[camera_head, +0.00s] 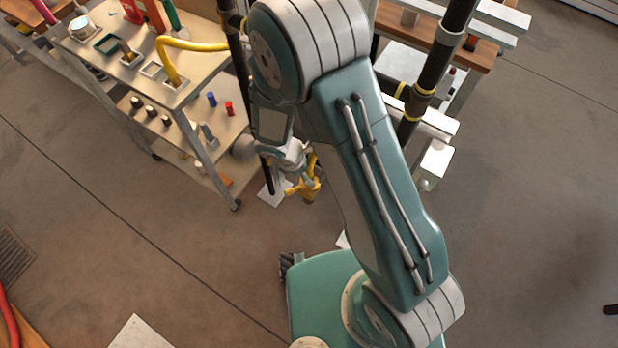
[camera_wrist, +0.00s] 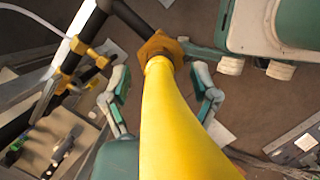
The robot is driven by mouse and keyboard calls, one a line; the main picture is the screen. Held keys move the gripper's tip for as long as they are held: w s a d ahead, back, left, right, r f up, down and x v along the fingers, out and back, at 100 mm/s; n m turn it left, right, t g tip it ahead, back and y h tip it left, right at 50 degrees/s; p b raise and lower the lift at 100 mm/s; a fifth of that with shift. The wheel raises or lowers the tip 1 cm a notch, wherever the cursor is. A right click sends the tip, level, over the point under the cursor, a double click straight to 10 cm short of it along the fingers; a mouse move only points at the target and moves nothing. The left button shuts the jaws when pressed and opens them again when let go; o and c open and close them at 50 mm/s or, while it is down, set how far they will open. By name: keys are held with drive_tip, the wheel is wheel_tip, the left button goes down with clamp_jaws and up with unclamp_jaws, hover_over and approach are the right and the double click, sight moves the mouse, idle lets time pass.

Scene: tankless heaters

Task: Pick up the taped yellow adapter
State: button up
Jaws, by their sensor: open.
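A long yellow piece (camera_wrist: 172,115) runs through the middle of the wrist view, wide near the camera and narrowing to an orange-brown fitting (camera_wrist: 160,46) at its far end. I take it for the taped yellow adapter, but cannot make out the tape clearly. My gripper (camera_wrist: 160,76) is open, with one teal-padded finger on each side of the yellow piece and visible gaps between. In the head view my gripper (camera_head: 290,165) hangs below my forearm, close to yellow parts (camera_head: 309,188). I cannot tell which of these belongs to the adapter; my arm hides part of the area.
A dark pipe (camera_wrist: 133,17) meets the orange-brown fitting. Another dark pipe with yellow valves (camera_wrist: 68,72) stands left. A cart (camera_head: 190,90) with a yellow hose (camera_head: 190,44) and small parts is left. Dark pipes (camera_head: 440,60) and benches stand right. Floor at lower left is mostly open.

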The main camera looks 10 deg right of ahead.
sight(308, 173)
drive_tip(key=x, duration=0.2)
drive_tip(key=shift+d+f, duration=0.25)
drive_tip(key=shift+f, duration=0.05)
drive_tip(key=shift+w+a+f, duration=0.1)
drive_tip(key=shift+f, duration=0.2)
drive_tip(key=shift+a, duration=0.15)
drive_tip(key=shift+c, duration=0.6)
drive_tip(key=shift+d, duration=0.25)
clamp_jaws()
drive_tip(key=shift+a+r, duration=0.1)
